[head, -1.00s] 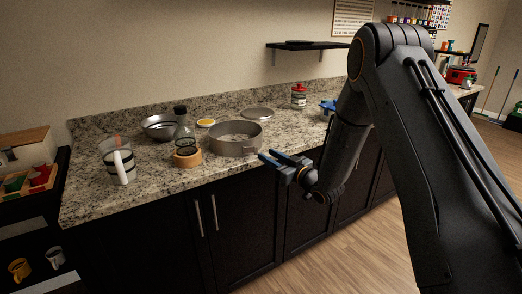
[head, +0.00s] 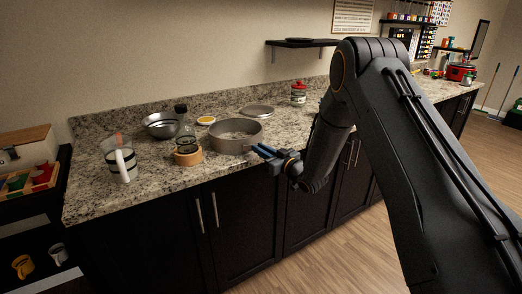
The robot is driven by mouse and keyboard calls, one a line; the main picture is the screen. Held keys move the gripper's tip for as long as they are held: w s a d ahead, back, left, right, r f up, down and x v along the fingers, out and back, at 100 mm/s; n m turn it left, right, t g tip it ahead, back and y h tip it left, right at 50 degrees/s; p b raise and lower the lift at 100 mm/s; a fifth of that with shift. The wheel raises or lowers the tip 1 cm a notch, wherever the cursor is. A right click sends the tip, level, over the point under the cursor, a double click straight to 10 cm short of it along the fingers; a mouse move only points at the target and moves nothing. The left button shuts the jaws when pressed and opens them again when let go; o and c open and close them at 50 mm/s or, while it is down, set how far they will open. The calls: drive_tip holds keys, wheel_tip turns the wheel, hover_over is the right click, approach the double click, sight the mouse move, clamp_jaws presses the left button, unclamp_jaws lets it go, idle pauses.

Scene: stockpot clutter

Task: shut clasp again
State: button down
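A grey round pan (head: 228,146) with a raised wall stands upright on the granite counter, near its front edge. Its clasp is too small to make out, and the right side of the pan is close to my gripper. My gripper (head: 259,148) has two blue fingers pointing left at the pan's right side. The fingers look a little apart with nothing visible between them. I cannot tell whether they touch the pan.
A bottle (head: 182,121), a wooden ring (head: 188,158), a metal bowl (head: 159,125) and a jug (head: 121,165) stand left of the pan. A flat grey disc (head: 258,111) and a red-topped jar (head: 298,94) are behind. The counter (head: 150,196) is clear at front left.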

drive_tip(key=w+n+g+y+b, duration=0.1)
drive_tip(key=b, duration=0.1)
drive_tip(key=w+n+g+y+b, duration=0.1)
drive_tip(key=g+b, duration=0.1)
drive_tip(key=b, duration=0.1)
drive_tip(key=n+g+y+b, duration=0.1)
drive_tip(key=n+g+b, duration=0.1)
drive_tip(key=shift+w+d+f+y+b, duration=0.15)
drive_tip(key=shift+w+d+y+b, duration=0.05)
drive_tip(key=shift+w+y+b, duration=0.2)
drive_tip(key=shift+w+n+g+y+b, duration=0.2)
drive_tip(key=shift+n+g+y+b, duration=0.25)
drive_tip(key=shift+g+b, duration=0.25)
drive_tip(key=c, duration=1.7)
unclamp_jaws()
